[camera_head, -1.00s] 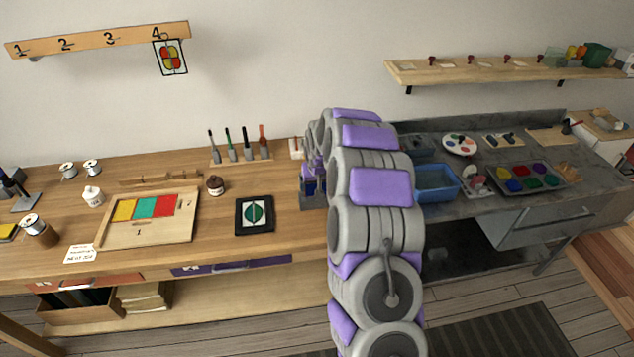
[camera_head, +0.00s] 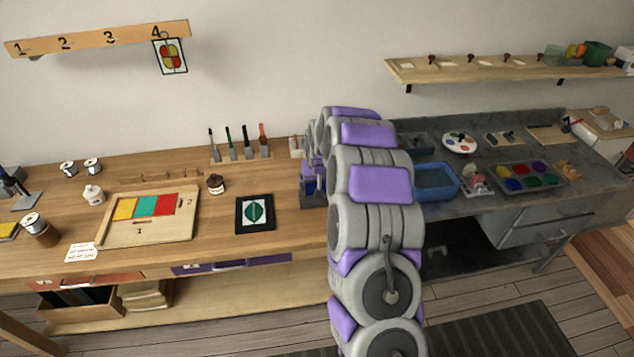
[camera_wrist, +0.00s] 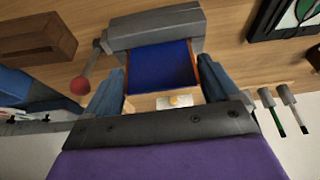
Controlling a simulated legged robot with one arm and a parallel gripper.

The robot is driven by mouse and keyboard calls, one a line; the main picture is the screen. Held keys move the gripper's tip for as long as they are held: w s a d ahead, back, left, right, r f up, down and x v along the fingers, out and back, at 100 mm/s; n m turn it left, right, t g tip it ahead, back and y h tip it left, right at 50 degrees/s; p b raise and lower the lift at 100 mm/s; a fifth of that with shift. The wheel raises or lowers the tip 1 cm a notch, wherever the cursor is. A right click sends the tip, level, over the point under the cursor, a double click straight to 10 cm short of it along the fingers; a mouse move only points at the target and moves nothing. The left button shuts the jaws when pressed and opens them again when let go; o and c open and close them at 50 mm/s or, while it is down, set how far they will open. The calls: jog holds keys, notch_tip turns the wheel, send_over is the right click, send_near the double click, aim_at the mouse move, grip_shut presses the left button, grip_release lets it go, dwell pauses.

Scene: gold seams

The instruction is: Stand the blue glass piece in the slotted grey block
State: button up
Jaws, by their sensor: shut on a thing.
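The blue glass piece (camera_wrist: 160,66) is a flat dark blue pane with copper-coloured side edges. In the wrist view it lies between the two fingers of my gripper (camera_wrist: 161,82), which is shut on its side edges. Its far edge meets the slotted grey block (camera_wrist: 157,29); I cannot tell how deep it sits in the slot. In the head view the grey block (camera_head: 311,202) stands on the wooden bench, left of my arm, with the blue piece (camera_head: 311,186) upright at it. My arm hides part of both.
A framed green leaf picture (camera_head: 255,214) lies left of the block. A wooden board (camera_head: 150,232) with coloured glass is further left. A blue tub (camera_head: 436,181) stands right of my arm. A red-ended rod (camera_wrist: 84,79) is close to the block in the wrist view.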

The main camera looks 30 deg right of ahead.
jog(key=shift+f, duration=1.1)
dwell(0.9)
jog(key=o, duration=0.8)
jog(key=shift+r, duration=0.1)
jog(key=shift+r+p, duration=1.4)
jog(key=shift+r, duration=2.05)
